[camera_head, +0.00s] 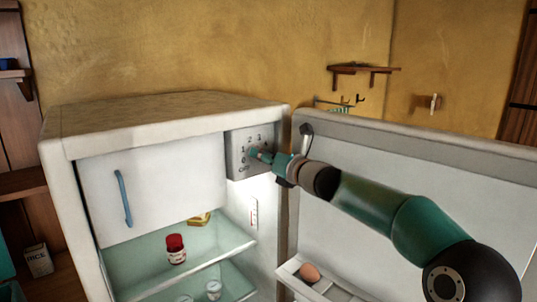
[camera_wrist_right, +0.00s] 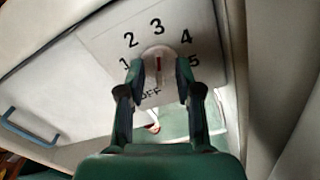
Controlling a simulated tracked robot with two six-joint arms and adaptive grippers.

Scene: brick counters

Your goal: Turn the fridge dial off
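In the head view the panel (camera_head: 237,164) is at the fridge's upper right inside, with the knob mostly hidden by my gripper. My right gripper (camera_wrist_right: 160,66) is open, its fingers on either side of the dial. I cannot tell whether they touch it. My left gripper is not in view.
The fridge (camera_head: 150,121) stands open, its door (camera_head: 420,160) swung right behind my right arm. A freezer flap with a blue handle (camera_head: 123,198) is left of the panel. A red-lidded jar (camera_head: 176,250) stands on a shelf below; an egg (camera_head: 309,273) sits in the door rack.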

